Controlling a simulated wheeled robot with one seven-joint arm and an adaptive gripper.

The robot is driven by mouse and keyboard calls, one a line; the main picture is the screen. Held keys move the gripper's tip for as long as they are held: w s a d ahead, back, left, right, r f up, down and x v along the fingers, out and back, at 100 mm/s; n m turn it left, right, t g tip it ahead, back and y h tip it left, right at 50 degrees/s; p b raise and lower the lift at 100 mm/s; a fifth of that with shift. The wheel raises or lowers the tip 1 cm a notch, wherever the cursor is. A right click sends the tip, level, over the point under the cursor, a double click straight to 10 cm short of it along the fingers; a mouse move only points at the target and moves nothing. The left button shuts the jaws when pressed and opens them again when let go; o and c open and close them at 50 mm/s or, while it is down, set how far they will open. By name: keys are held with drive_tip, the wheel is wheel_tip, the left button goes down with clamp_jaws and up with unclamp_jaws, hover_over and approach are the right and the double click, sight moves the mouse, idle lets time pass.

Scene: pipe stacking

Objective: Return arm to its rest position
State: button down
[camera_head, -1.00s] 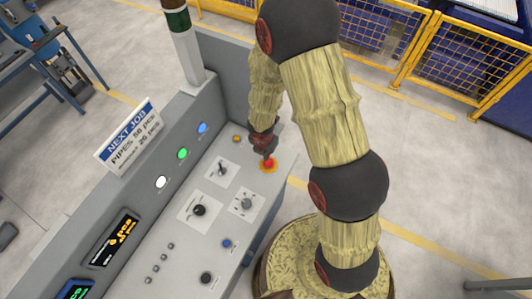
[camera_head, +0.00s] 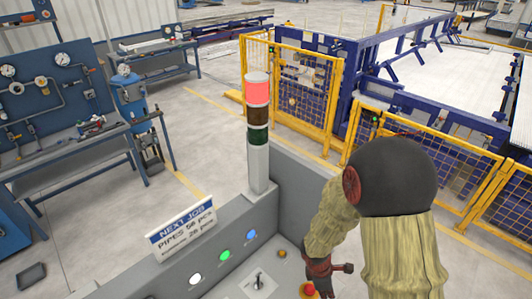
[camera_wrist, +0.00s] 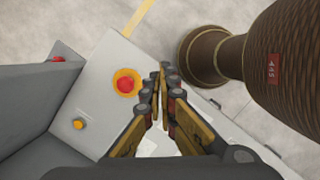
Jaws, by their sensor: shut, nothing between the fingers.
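My gripper (camera_wrist: 168,76) is shut and empty, with its two fingertips together in the wrist view. It is off the red mushroom button (camera_wrist: 126,84) with a yellow surround, which lies to its left in that view. In the head view my gripper (camera_head: 340,268) is just up and right of the red button (camera_head: 308,290), at the picture's lower edge. My arm's upper part fills the lower right of the head view.
The grey console (camera_head: 232,243) carries a job sign (camera_head: 181,226), white, green and blue lights and a stack light (camera_head: 258,92) lit red on top. Yellow fencing (camera_head: 440,145) stands behind it, workbenches (camera_head: 65,165) to the left. Bare floor lies between.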

drive_tip(key=s+r+m+t+y+b, duration=0.1)
drive_tip(key=s+r+m+t+b, duration=0.2)
drive_tip(key=b, duration=1)
drive_tip(key=s+a+r+m+t+y+b, duration=0.1)
drive_tip(key=s+r+m+b, duration=0.5)
drive_tip(key=m+b, duration=0.8)
drive_tip(key=s+t+y, duration=0.1)
drive_tip(key=s+t, duration=0.1)
drive_tip(key=s, duration=0.1)
drive_tip(key=shift+a, duration=0.2)
drive_tip(key=shift+s, duration=0.2)
